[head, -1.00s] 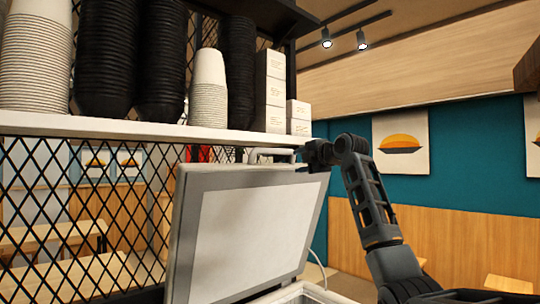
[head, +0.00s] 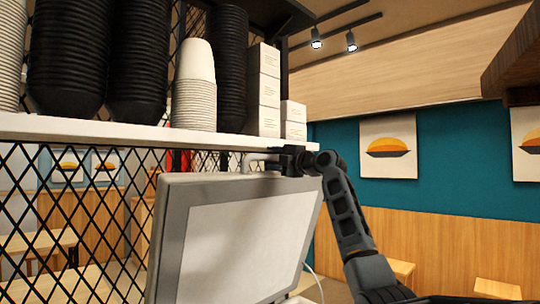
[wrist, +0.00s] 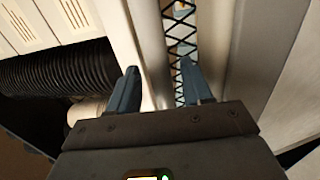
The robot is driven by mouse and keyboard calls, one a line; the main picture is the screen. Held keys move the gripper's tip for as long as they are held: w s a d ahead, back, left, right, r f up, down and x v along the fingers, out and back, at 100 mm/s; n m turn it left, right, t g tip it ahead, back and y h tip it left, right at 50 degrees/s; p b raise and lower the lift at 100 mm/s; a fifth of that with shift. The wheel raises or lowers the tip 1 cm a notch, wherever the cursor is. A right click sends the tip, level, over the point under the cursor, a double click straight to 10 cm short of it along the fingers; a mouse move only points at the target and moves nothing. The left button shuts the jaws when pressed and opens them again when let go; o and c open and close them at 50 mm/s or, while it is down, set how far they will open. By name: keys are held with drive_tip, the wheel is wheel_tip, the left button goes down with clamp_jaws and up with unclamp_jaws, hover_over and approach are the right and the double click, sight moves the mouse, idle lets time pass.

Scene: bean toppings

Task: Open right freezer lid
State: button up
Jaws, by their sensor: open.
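The freezer lid (head: 245,240) is a pale grey panel with a raised rim, standing steeply up on its edge in the head view. A light, bar-like handle (head: 256,158) shows at its top edge, under the shelf. My gripper (head: 282,160) is at the lid's top right, beside the handle. In the wrist view my gripper (wrist: 159,88) has its two blue-grey fingers apart, with a gap between them. A pale grey panel, likely the lid (wrist: 268,55), fills the right there. I cannot tell whether a finger touches the handle or lid.
A white shelf (head: 120,133) runs close above the lid. It holds black bowl stacks (head: 138,60), white cup stacks (head: 194,85) and white boxes (head: 264,90). A black mesh screen (head: 75,220) stands behind. The room to the right is open.

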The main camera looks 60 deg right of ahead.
drive_tip(key=shift+x, duration=0.9)
drive_tip(key=shift+c, duration=0.2)
clamp_jaws()
drive_tip(key=shift+f, duration=0.1)
